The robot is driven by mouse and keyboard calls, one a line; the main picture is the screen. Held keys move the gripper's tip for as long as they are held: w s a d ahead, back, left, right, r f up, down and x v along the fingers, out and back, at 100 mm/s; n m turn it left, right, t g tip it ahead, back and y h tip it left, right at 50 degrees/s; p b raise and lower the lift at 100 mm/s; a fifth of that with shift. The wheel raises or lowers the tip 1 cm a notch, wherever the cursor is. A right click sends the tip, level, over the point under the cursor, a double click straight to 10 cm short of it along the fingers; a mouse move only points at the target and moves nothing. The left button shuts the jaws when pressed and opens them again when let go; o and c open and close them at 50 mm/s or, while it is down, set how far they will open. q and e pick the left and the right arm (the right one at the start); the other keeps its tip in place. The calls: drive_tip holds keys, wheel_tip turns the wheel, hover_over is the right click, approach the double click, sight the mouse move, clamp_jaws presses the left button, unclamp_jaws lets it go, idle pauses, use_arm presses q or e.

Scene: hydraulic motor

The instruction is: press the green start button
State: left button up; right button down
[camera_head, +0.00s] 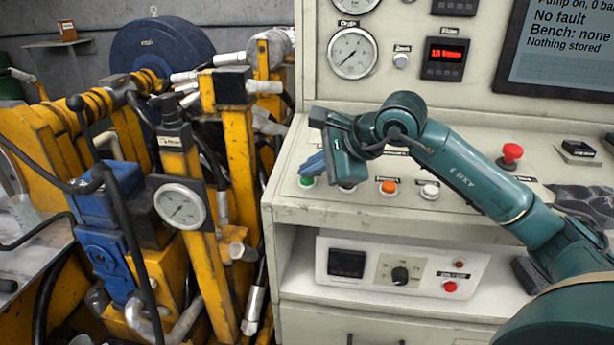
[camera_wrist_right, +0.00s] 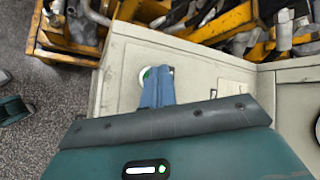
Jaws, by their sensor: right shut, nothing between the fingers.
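The green start button (camera_head: 307,182) is at the left end of the sloped console panel (camera_head: 468,208). In the right wrist view its green edge (camera_wrist_right: 147,72) shows inside a pale ring, partly hidden by my fingers. My right gripper (camera_head: 311,167) has its blue fingers together and empty, with the tips right at the button. I cannot tell whether the tips touch it. In the right wrist view the closed fingers (camera_wrist_right: 158,84) lie over the button's right side. My left gripper is not in view.
An orange button (camera_head: 389,187) and a white button (camera_head: 430,191) sit right of the green one. A red mushroom button (camera_head: 511,154) stands further right. The screen (camera_head: 560,45) reads "Pump on", "No fault". Yellow machinery (camera_head: 205,190) stands close on the left.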

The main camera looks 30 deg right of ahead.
sight(312, 191)
drive_tip(key=shift+s+r, duration=0.1)
drive_tip(key=shift+r, duration=0.5)
drive_tip(key=shift+r+p, duration=0.15)
drive_tip(key=shift+p, duration=0.15)
drive_tip(key=r+p, duration=0.2)
drive_tip(key=r, duration=0.1)
drive_tip(key=r+p, duration=0.1)
drive_tip(key=shift+s+a+r, duration=0.3)
drive_tip(key=shift+r, duration=0.05)
